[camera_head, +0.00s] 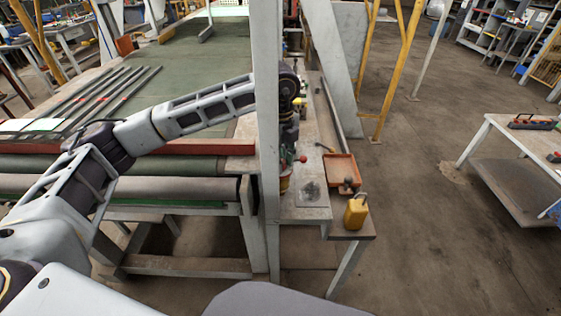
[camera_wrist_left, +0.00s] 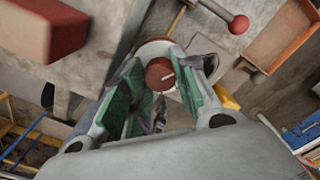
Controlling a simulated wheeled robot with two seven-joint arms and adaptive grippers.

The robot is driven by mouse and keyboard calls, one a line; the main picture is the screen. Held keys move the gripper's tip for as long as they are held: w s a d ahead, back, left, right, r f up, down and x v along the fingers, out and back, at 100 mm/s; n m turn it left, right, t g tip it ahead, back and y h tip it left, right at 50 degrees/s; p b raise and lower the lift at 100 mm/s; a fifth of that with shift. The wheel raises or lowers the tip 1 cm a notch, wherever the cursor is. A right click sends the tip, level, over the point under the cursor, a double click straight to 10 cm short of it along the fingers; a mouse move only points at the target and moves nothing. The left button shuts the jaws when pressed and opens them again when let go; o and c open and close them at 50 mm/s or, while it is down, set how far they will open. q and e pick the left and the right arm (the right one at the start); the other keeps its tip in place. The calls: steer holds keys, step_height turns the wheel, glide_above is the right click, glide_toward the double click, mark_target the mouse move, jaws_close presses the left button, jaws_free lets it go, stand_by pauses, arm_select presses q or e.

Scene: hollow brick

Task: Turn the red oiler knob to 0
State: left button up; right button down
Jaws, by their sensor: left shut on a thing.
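The red oiler knob (camera_wrist_left: 160,73) is round with a short white mark on its face. In the left wrist view it sits between the fingertips of my left gripper (camera_wrist_left: 156,82), whose green-lined fingers are closed on its sides. The mark points right and slightly up; no numbers are readable. In the head view my left arm reaches behind the upright post, and its gripper (camera_head: 289,140) points down over the narrow bench, partly hidden. I cannot make out the knob there. My right gripper is not in view.
A red ball-ended lever (camera_wrist_left: 238,24) stands close by. The upright post (camera_head: 267,130) is beside my arm. An orange tray (camera_head: 342,170) and a yellow oil can (camera_head: 356,212) stand on the bench. The floor to the right is clear up to another table (camera_head: 500,130).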

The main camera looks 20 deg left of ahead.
arm_select(q)
steer(key=shift+r+n, duration=0.1)
steer(key=shift+n, duration=0.3)
steer(key=o, duration=0.8)
steer(key=shift+c, duration=0.2)
step_height(320, 180, up, 12)
stand_by(0.5)
